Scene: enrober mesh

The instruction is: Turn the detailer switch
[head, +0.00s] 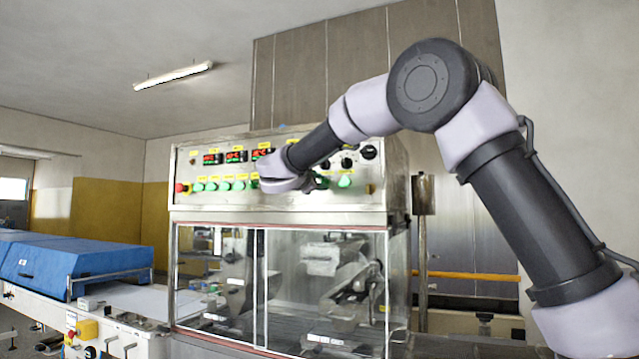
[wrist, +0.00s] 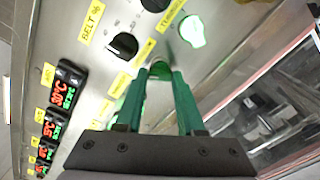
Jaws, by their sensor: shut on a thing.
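The steel control panel (head: 230,199) carries a row of green switches below red displays. My gripper (wrist: 160,76) is at the panel, with its two green fingers shut on a green switch (wrist: 160,68) in the wrist view. The fingers cover most of this switch, and I cannot read a label that names it as the detailer switch. A lit green switch (wrist: 192,32) is beside it, apart from the fingers. In the head view my arm's end hides the fingertips and the switch between them.
A black knob (wrist: 123,45) with a yellow BELT % label sits near my fingers. A red emergency button (head: 181,188) is at the panel's left end. Glass doors (head: 215,285) lie below the panel. A blue-covered conveyor (head: 85,262) stands at the left.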

